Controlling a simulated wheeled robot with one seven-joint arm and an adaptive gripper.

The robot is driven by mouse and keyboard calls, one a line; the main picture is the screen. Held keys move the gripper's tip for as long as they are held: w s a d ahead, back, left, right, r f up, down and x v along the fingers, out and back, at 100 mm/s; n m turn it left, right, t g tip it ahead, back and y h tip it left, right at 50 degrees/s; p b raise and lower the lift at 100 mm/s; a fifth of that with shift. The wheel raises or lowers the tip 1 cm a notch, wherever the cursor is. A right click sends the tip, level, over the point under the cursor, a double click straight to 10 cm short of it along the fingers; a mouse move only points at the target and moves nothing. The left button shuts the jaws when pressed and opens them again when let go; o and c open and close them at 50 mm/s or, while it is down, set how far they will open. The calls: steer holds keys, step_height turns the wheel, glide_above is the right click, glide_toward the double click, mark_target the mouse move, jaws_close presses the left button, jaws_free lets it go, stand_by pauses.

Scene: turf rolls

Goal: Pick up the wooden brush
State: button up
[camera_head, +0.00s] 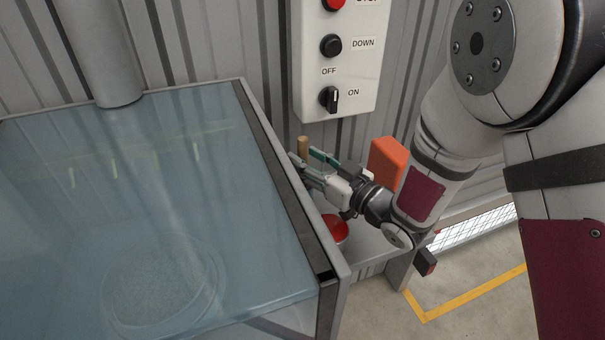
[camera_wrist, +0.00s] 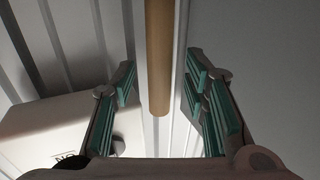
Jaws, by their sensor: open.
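The wooden brush shows as a light-brown upright handle (camera_head: 303,146) at the far side of my gripper in the head view. In the wrist view its round wooden handle (camera_wrist: 159,55) runs down from the top edge and ends between the two fingers. My gripper (camera_head: 312,164) reaches left beside the glass-topped box. In the wrist view my gripper (camera_wrist: 160,88) is open, with green-padded fingers on either side of the handle and gaps on both sides. The brush's head is not visible in either view.
A glass-topped box (camera_head: 262,135) fills the left. A grey ledge (camera_head: 370,246) beside it carries a red round object (camera_head: 336,228) and an orange block (camera_head: 387,161). A control panel (camera_head: 340,65) hangs on the corrugated wall above. Open floor (camera_head: 470,270) lies at lower right.

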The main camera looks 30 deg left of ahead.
steer(key=shift+x, duration=0.95)
jaws_close()
